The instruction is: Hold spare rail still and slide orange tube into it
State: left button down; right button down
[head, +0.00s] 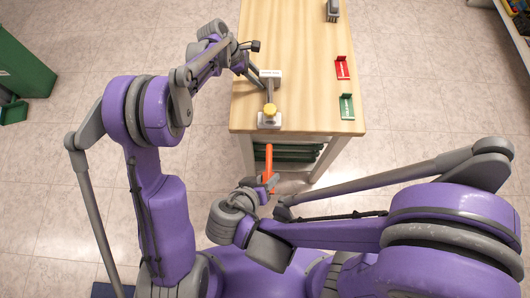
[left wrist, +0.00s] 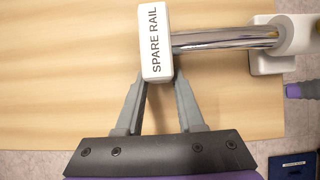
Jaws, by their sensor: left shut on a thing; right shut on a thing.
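The spare rail lies on the wooden table near its front edge. Its white end block (head: 270,73), labelled SPARE RAIL, also shows in the left wrist view (left wrist: 156,42). A chrome rod (left wrist: 222,40) runs from this block to a white and grey end piece (left wrist: 268,62). In the head view a yellow part (head: 270,110) sits by the near white end (head: 269,122). My left gripper (left wrist: 162,80) is shut on the labelled block. The orange tube (head: 269,160) is beyond the table's front edge, apart from the rail and roughly in line with it. My right gripper (head: 270,184) is shut on its near end.
A red holder (head: 342,68) and a green holder (head: 346,106) stand along the table's right side. A grey object (head: 332,10) is farther back. Dark green items (head: 290,153) lie under the table top. A green bin (head: 22,65) stands at far left.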

aim_at(268, 159)
jog(key=shift+d+y, duration=0.1)
jog(key=shift+y, duration=0.2)
jog(key=shift+w, duration=2.85)
jog(key=shift+w, duration=2.75)
jog(key=shift+c, duration=1.6)
grip_release()
jog(key=v, duration=0.5)
jog(key=shift+r, duration=0.2)
